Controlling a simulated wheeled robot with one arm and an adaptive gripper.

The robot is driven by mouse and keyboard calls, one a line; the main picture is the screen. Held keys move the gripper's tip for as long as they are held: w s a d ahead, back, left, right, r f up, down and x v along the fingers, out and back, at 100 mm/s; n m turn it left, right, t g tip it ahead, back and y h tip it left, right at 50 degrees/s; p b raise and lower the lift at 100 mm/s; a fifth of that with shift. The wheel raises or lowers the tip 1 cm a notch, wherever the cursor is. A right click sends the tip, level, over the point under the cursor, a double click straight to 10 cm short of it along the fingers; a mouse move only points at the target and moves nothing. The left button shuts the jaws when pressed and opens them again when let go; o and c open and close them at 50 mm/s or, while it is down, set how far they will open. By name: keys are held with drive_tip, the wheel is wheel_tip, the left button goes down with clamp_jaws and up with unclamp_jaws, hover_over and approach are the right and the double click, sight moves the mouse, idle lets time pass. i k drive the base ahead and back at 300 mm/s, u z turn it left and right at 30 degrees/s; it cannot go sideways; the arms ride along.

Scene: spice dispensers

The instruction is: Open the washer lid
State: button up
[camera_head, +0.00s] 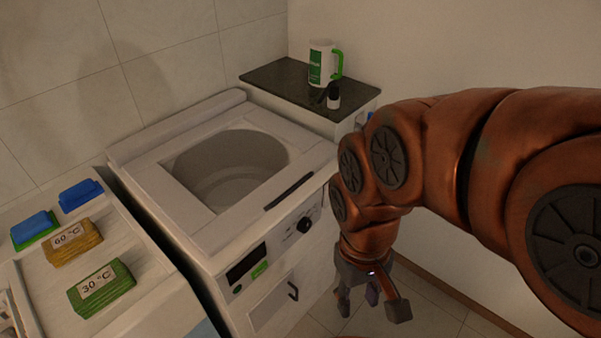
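The white washer (262,232) stands in the middle, with a wide pale frame on top and a dark handle strip (289,190) along its front right edge. The round drum (228,170) shows through the frame; I cannot tell whether a clear pane covers it. The lid's frame (190,218) looks flat on the washer top. My gripper (373,304) hangs to the right of the washer's front, below its top, pointing down. Its fingers are spread and empty, apart from the handle.
A dark-topped cabinet (285,84) behind the washer holds a green-and-white jug (320,66) and a small dark bottle (333,97). At left, a white surface (150,300) carries green (101,290), yellow (74,243) and blue (81,194) stacks. Floor is clear below my gripper.

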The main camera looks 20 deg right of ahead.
sight(209, 233)
drive_tip(key=u, duration=0.55)
drive_tip(key=k, duration=1.25)
drive_tip(key=u, duration=1.3)
drive_tip(key=i, duration=1.1)
drive_tip(key=z, duration=0.75)
drive_tip(key=i, duration=0.55)
drive_tip(key=z, duration=0.65)
